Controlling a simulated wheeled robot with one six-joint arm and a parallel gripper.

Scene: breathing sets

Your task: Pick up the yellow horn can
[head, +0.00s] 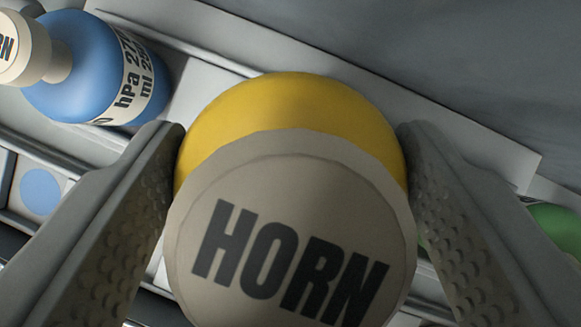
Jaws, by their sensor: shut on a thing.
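The yellow horn can (290,105) fills the middle of the head view. Its pale round top faces me and reads "HORN" in dark letters. My gripper (292,200) has one grey finger on each side of the can, with studded inner pads against it. The gripper is shut on the can. The lower part of the can is hidden behind its top, so I cannot tell whether it touches the shelf below.
A blue bottle (75,75) with a pale cap and printed label stands at the upper left. A green object (557,228) shows partly at the right edge. A pale ledge (500,150) and a grey wall (450,60) run behind the can. A blue disc mark (40,191) lies at the left.

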